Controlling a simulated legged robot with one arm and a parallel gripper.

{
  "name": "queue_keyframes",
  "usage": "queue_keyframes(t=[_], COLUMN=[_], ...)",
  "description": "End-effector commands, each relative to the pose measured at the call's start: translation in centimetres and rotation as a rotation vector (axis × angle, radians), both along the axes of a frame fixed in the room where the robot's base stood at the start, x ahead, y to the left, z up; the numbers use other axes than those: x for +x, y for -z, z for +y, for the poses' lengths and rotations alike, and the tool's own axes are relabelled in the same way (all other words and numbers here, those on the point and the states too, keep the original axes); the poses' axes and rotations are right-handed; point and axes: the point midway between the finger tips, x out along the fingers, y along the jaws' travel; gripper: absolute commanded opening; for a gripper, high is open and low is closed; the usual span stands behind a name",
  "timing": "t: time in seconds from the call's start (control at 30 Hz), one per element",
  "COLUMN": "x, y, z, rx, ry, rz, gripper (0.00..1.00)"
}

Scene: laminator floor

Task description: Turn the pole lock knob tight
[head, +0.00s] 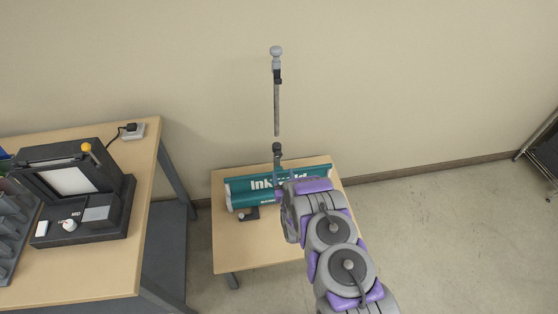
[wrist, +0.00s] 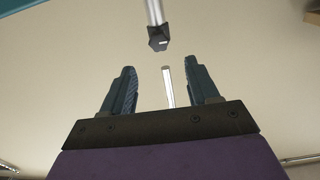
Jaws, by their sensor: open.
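The upright pole (head: 277,108) stands at the small low table in the head view, with a grey ball-like top (head: 276,52). A dark fitting (head: 277,75) sits near its top and a dark collar (head: 277,149) lower down; I cannot tell which part is the lock knob. In the wrist view a dark collar (wrist: 158,43) ends one pole length, and a thin bright rod (wrist: 167,86) shows beyond a gap. My gripper (wrist: 161,68) is open and empty, the rod showing between its fingers and the collar beyond their tips.
A teal banner case (head: 245,190) with white lettering lies on the low table (head: 225,256), partly behind my arm. A bigger table (head: 85,280) at left carries a black machine (head: 112,215). The floor at right is clear up to a dark rack (head: 545,150).

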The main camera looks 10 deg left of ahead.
Motion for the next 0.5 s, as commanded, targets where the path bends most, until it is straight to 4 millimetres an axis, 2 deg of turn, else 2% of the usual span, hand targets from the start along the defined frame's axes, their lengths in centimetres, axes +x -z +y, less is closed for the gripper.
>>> queue_keyframes(t=[0.2, 0.5], x=[3.4, 7.1], y=[0.0, 0.1], z=[0.9, 2.0], rx=[0.002, 0.001], ry=[0.0, -0.001], rz=[-0.006, 0.0], gripper=[0.6, 0.6])
